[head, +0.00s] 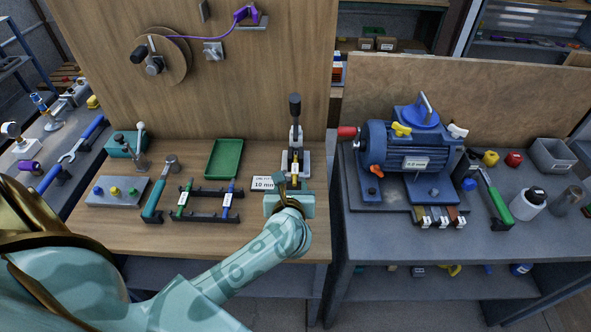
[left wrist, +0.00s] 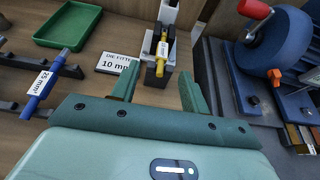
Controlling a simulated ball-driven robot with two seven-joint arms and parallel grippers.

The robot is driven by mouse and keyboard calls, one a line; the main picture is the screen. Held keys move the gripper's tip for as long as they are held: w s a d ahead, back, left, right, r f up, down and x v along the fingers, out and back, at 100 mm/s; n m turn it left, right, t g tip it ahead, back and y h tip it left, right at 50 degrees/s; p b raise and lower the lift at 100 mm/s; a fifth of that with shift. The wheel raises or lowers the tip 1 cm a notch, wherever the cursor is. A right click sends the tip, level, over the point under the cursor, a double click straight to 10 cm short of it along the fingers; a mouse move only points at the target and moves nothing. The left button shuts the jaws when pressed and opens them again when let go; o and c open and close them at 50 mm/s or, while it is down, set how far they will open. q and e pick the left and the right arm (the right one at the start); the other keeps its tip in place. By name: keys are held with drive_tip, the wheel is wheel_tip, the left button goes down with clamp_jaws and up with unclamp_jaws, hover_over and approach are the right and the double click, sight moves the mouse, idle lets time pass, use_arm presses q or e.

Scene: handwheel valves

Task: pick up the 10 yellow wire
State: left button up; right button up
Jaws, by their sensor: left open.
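The yellow wire (left wrist: 160,67) lies in a dark holder at the foot of an upright tool (head: 295,132) with a black handle. A white label wraps its middle; its text is too small to read. A card (left wrist: 116,64) reading 10 mm² stands just left of it. My left gripper (left wrist: 158,88) is open and empty. In the left wrist view its two fingers point toward the wire, one on each side of its near end, and the wire appears beyond the fingertips. In the head view the gripper (head: 288,185) partly hides the holder. My right gripper is not in view.
Green (head: 184,197) and blue (head: 229,197) wires rest on a black rack to the left, with a green tray (head: 224,158) behind. A blue motor (head: 385,145) with a red knob stands right, across a gap between benches. A wooden board rises behind.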

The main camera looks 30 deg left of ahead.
use_arm(q)
drive_tip(key=b, duration=0.1)
approach(295, 166)
drive_tip(key=x, duration=0.3)
drive_tip(key=shift+a+f, duration=0.15)
drive_tip(key=shift+a, duration=0.25)
drive_tip(key=x, duration=0.2)
drive_tip(key=b+x, duration=0.1)
drive_tip(key=x, duration=0.1)
drive_tip(key=shift+w+d+f, duration=0.15)
drive_tip(key=shift+w+d, duration=0.05)
drive_tip(key=shift+w, duration=0.1)
drive_tip(key=shift+w+a+f+b, duration=0.1)
drive_tip(key=shift+w+a+b, duration=0.2)
drive_tip(key=shift+w, duration=0.1)
drive_tip(key=shift+s+d, duration=0.1)
drive_tip(key=shift+c, duration=0.6)
clamp_jaws()
